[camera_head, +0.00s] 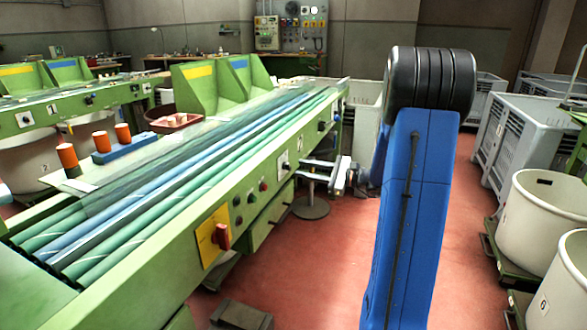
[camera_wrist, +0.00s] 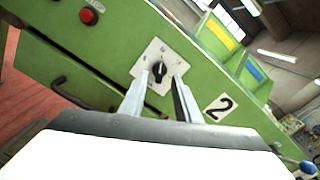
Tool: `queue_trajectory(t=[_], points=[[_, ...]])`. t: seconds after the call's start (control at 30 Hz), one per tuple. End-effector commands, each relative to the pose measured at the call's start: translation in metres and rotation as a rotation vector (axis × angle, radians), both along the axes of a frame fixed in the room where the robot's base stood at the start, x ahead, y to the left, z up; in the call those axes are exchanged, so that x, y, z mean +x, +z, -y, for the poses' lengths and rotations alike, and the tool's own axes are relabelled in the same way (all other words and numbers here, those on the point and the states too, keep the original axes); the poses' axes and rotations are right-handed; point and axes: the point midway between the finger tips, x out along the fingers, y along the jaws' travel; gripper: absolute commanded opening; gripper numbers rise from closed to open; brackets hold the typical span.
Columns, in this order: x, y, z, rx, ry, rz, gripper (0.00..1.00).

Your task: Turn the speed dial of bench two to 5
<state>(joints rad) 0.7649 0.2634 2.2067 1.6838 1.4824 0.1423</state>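The speed dial (camera_wrist: 158,73) is a black knob on a white square plate (camera_wrist: 149,57) on the green bench front, beside a "2" label (camera_wrist: 219,107). The head view also shows the dial plate (camera_head: 284,164). My gripper (camera_wrist: 160,76) is open in the wrist view, with one finger on each side of the knob as seen. I cannot tell whether the fingers touch it. In the head view my gripper (camera_head: 313,172) points left toward the bench front. The plate's marks and the knob's setting are too small to read.
A red switch on a yellow plate (camera_head: 207,240) sits nearer on the bench front. A round-based stand (camera_head: 311,207) is below my gripper. White tubs (camera_head: 545,215) stand at right; red floor lies between.

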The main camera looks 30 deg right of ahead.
Motion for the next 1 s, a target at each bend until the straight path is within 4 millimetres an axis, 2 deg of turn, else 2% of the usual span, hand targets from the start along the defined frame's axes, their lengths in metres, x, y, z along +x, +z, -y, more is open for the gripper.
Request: queue_trajectory(t=[0.1,0.3,0.73,0.77,0.87,1.0], points=[[0.014,0.0,-0.012,0.0,0.003,0.0,0.3],[0.03,-0.001,-0.024,0.0,0.0,-0.002,0.3],[0.037,-0.001,-0.029,0.0,0.0,-0.001,0.3],[0.037,-0.001,-0.029,0.0,0.0,-0.001,0.25],[0.037,-0.001,-0.029,0.0,0.0,-0.001,0.01],[0.037,-0.001,-0.029,-0.001,0.0,-0.001,0.01]])
